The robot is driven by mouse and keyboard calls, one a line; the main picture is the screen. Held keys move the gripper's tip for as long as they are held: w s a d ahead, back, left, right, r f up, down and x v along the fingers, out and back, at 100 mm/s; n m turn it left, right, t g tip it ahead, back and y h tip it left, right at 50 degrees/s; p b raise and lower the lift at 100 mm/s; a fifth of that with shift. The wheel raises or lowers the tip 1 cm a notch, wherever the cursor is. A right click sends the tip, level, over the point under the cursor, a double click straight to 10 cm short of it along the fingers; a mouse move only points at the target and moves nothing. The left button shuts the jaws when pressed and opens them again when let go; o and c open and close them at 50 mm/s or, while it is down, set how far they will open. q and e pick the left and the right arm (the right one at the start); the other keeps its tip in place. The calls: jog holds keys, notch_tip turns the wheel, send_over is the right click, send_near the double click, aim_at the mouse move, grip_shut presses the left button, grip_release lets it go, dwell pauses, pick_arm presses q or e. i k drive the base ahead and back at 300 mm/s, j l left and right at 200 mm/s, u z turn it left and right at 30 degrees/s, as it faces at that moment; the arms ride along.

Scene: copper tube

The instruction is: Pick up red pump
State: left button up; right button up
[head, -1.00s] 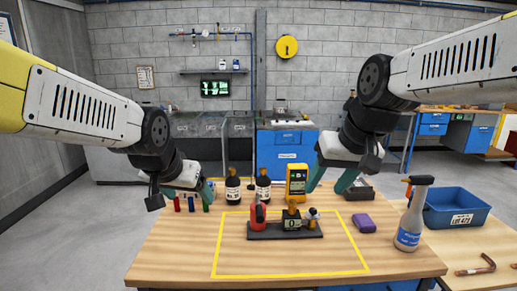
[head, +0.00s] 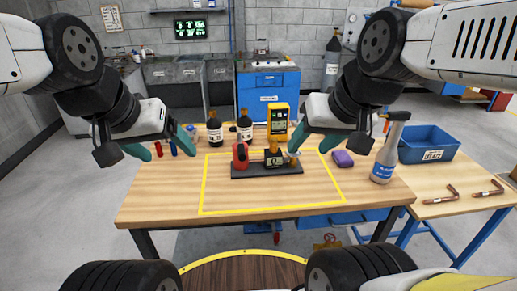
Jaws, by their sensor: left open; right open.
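The red pump (head: 240,157) stands upright at the left end of a dark base plate (head: 262,171), inside the yellow outline on the wooden table. A dark fitting with a small gauge (head: 274,158) stands on the same plate to its right. My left gripper (head: 170,152) is open and empty, left of the pump and apart from it. My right gripper (head: 309,147) is open and appears empty. Its fingers are close to the right end of the plate in the picture; I cannot tell whether they touch anything there.
Two dark bottles (head: 215,130) and a yellow meter (head: 279,119) stand behind the plate. A purple block (head: 342,158), a spray bottle (head: 386,150) and a blue bin (head: 428,144) are to the right. Copper tubes (head: 441,195) lie on the side table. The front of the outlined area (head: 270,195) is clear.

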aim_at(273, 164)
jog(key=z, duration=0.55)
jog(key=i+l+u, duration=0.4)
jog(key=u, duration=1.2)
jog(key=k+l+u, duration=0.6)
jog(key=k+u, duration=0.15)
jog(key=k, duration=0.15)
jog(key=i+l, duration=0.1)
jog(key=l, duration=0.5)
jog(key=i, duration=0.05)
